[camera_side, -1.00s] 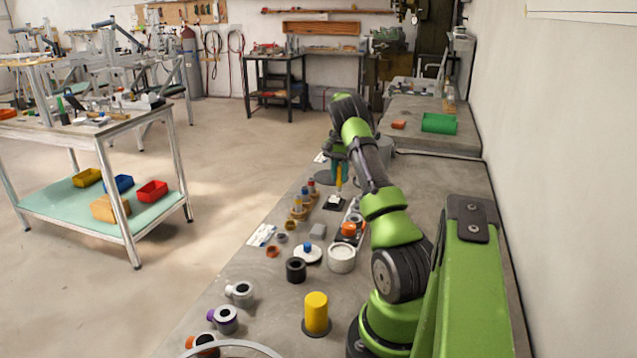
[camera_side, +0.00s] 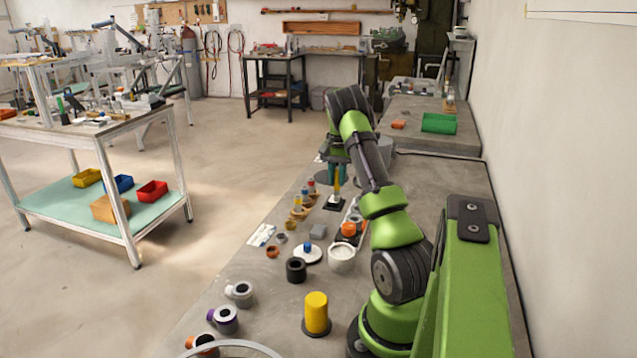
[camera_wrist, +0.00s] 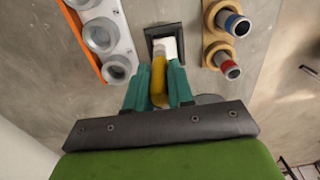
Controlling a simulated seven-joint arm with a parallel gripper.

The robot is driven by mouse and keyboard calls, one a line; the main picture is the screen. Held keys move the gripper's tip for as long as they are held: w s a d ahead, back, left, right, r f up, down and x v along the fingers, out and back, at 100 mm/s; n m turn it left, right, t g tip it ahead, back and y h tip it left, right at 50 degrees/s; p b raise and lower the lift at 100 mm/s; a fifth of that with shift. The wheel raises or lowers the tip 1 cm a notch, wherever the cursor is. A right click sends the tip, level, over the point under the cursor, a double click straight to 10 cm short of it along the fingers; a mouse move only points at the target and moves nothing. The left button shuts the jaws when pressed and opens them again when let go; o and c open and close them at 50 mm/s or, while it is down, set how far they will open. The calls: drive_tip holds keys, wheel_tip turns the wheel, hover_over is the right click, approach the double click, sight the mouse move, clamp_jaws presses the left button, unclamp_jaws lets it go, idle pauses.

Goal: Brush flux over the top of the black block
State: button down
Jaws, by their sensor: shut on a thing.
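My gripper (camera_wrist: 160,70) has two teal fingers shut on a brush (camera_wrist: 158,88) with a yellow handle. The brush's pale end points away from the fingers and lies over the black block (camera_wrist: 151,33) in the wrist view. In the side view my gripper (camera_side: 334,172) is above the far part of the bench. The brush (camera_side: 337,186) stands nearly upright there, right over the low, flat black block (camera_side: 331,207). The brush end hides part of the block's top. I cannot tell whether it touches the block.
A white rack of rings with an orange edge (camera_wrist: 80,40) lies left of the block in the wrist view. Tan holders with red- and blue-banded cylinders (camera_wrist: 236,25) stand close on its right. A black ring (camera_side: 296,269) and yellow cylinder (camera_side: 316,312) are nearer the side camera.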

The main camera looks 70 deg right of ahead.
drive_tip(key=shift+a, duration=0.4)
drive_tip(key=shift+r, duration=4.05)
drive_tip(key=w+a+r+n, duration=0.3)
drive_tip(key=w+a, duration=0.6)
drive_tip(key=a, duration=0.2)
drive_tip(key=w+a+r+n, duration=0.2)
drive_tip(key=w+a+n, duration=0.2)
drive_tip(key=w+a, duration=0.5)
drive_tip(key=a+n, duration=0.6)
drive_tip(key=a, duration=1.3)
drive_tip(key=s+a+f+n, duration=0.2)
drive_tip(key=s+a+n, duration=0.3)
drive_tip(key=a, duration=0.3)
drive_tip(key=shift+a+f, duration=0.15)
drive_tip(key=shift+f, duration=0.05)
